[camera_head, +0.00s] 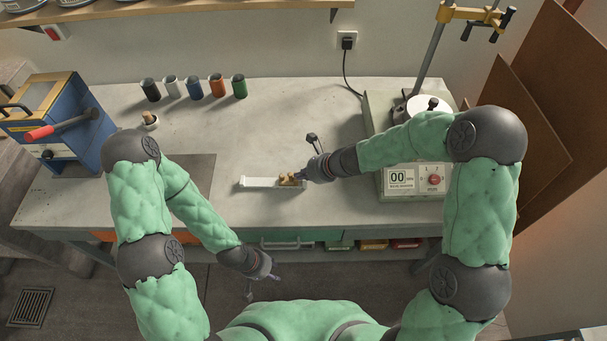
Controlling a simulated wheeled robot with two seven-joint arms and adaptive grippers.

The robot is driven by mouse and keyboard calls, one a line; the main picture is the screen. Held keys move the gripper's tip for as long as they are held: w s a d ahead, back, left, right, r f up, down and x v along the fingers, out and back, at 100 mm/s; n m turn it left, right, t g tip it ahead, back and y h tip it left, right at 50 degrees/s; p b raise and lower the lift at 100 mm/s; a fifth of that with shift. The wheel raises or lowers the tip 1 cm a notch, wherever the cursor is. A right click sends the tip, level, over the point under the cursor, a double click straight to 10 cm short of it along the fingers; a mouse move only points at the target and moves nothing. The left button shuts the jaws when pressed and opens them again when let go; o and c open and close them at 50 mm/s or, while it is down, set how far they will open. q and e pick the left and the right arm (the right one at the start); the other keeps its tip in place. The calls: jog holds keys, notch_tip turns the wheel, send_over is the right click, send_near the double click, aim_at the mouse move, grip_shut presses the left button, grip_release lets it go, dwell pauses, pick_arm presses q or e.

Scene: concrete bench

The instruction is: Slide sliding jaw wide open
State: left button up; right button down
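A pale, narrow rail-like fixture (258,182) lies on the bench near its front edge. A brown wooden-looking block (287,180) sits at its right end; I take this to be the sliding jaw, though it is small in view. My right gripper (301,175) is at the right side of the block, very close to it. Whether it touches the block, and how far its fingers are apart, I cannot tell. My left gripper (263,285) is low, in front of the bench and away from the fixture, with its fingers spread and nothing visible between them.
Several coloured cups (194,88) stand at the back left. A blue machine with a red-handled lever (62,128) is at the left. A device with a display (402,179) stands at the right. The bench top (250,135) behind the fixture is mostly clear.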

aim_at(284, 184)
jog(key=a+b, duration=0.1)
jog(key=a, duration=0.5)
jog(key=shift+w+a, duration=0.1)
